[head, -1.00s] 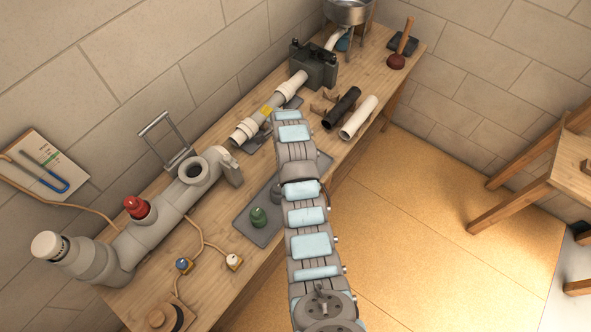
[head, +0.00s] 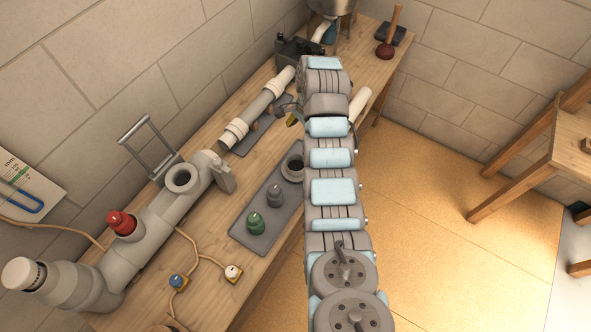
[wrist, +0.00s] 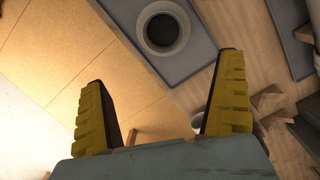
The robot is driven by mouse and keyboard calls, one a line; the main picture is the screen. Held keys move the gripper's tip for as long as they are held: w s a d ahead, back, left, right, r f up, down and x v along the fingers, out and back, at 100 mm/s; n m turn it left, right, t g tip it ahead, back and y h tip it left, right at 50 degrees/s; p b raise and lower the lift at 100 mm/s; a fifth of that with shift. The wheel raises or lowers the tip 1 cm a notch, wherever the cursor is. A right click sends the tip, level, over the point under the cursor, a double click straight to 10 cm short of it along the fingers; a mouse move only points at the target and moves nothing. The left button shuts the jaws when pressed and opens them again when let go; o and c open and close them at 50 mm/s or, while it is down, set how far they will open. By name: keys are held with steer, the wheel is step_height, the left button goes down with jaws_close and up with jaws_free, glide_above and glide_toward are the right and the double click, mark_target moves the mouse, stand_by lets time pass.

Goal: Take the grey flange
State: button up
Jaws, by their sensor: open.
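The grey flange (head: 292,168), a round collar with a dark opening, lies at the far end of a dark grey mat (head: 243,229), partly behind my arm. In the wrist view the flange (wrist: 163,29) is at the top, beyond my fingertips and apart from them. My gripper (wrist: 163,74) is open and empty, its two yellow fingers spread wide. In the head view only a bit of yellow finger (head: 292,120) shows beside my arm; the rest is hidden.
A grey pipe assembly with a red cap (head: 121,222) stands to the left. A pale pipe (head: 262,105) lies along the bench behind.

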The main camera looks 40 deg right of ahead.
steer(key=b, duration=0.2)
glide_above(296, 168)
steer(key=f, duration=0.6)
steer(key=d+f, duration=0.1)
steer(key=f, duration=0.3)
steer(key=shift+s+f, duration=0.1)
steer(key=shift+s, duration=0.1)
steer(key=shift+w+a+f, duration=0.1)
steer(key=shift+a+f, duration=0.05)
steer(key=shift+f, duration=0.8)
steer(key=shift+w+a+f, duration=0.1)
steer(key=shift+f, duration=0.85)
steer(key=shift+w+a+f, duration=0.1)
steer(key=shift+a+f, duration=0.05)
steer(key=shift+f, duration=0.8)
steer(key=c, duration=1.2)
